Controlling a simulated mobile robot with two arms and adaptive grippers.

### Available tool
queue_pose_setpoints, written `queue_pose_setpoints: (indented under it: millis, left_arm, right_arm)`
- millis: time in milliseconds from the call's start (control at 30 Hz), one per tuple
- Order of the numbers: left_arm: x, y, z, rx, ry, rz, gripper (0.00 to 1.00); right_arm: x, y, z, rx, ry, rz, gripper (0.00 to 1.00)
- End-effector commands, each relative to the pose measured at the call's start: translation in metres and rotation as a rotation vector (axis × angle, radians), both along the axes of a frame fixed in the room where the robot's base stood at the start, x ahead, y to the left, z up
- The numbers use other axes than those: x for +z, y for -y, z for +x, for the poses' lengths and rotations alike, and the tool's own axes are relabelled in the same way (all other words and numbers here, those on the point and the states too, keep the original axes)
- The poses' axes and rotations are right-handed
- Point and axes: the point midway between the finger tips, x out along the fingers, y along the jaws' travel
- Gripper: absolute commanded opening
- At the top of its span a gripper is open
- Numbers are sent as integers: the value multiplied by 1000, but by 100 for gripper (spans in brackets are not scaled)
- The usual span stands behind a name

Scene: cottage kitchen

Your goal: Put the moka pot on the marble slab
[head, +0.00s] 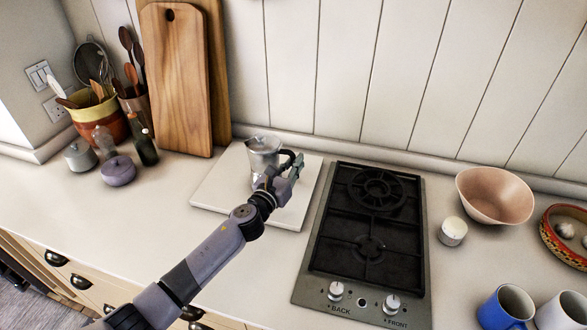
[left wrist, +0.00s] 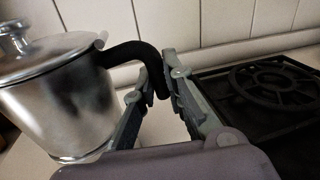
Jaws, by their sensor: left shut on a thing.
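The silver moka pot (head: 262,153) stands upright at the marble slab (head: 213,188), over its back middle part. I cannot tell for certain whether its base touches the slab. My left gripper (head: 287,174) is shut on the pot's black handle, on the pot's right side. In the left wrist view, the moka pot (left wrist: 55,95) fills the left side, and its handle runs between the two fingers of my left gripper (left wrist: 164,92). The pale slab shows only in part behind the fingers. My right gripper is not in view.
A black gas stove (head: 368,225) lies just right of the slab. Wooden boards (head: 175,80) lean on the wall behind. A white jar (head: 453,231), a pink bowl (head: 495,195) and a blue mug (head: 506,308) stand further right.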

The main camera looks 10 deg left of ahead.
Motion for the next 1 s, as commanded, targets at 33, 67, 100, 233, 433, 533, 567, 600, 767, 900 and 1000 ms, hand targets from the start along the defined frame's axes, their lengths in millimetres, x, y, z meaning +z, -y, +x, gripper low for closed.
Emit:
queue_pose_setpoints:
  millis: [33, 67, 100, 233, 433, 533, 567, 600, 767, 900, 1000]
  left_arm:
    - [-1, 0, 1, 0, 6, 2, 0]
    - [-2, 0, 1, 0, 6, 3, 0]
    - [-2, 0, 1, 1, 7, 2, 0]
    - [-1, 0, 1, 1, 7, 3, 0]
    - [-6, 0, 1, -1, 6, 3, 0]
    - [-6, 0, 0, 0, 1, 1, 18]
    - [-6, 0, 0, 0, 1, 1, 20]
    - [-6, 0, 0, 0, 1, 1, 22]
    - [-6, 0, 0, 0, 1, 2, 31]
    - [-6, 0, 0, 0, 1, 2, 31]
    - [-6, 0, 0, 0, 1, 2, 31]
  right_arm:
    - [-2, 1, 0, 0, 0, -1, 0]
    - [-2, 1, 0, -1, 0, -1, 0]
    - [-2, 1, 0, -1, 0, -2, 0]
    - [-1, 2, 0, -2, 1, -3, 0]
    - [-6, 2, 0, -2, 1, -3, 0]
    - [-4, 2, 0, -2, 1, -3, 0]
    - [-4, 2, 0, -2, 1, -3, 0]
    - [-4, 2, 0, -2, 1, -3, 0]
    - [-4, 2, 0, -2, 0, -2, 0]
    - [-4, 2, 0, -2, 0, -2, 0]
    - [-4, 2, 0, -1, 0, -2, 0]
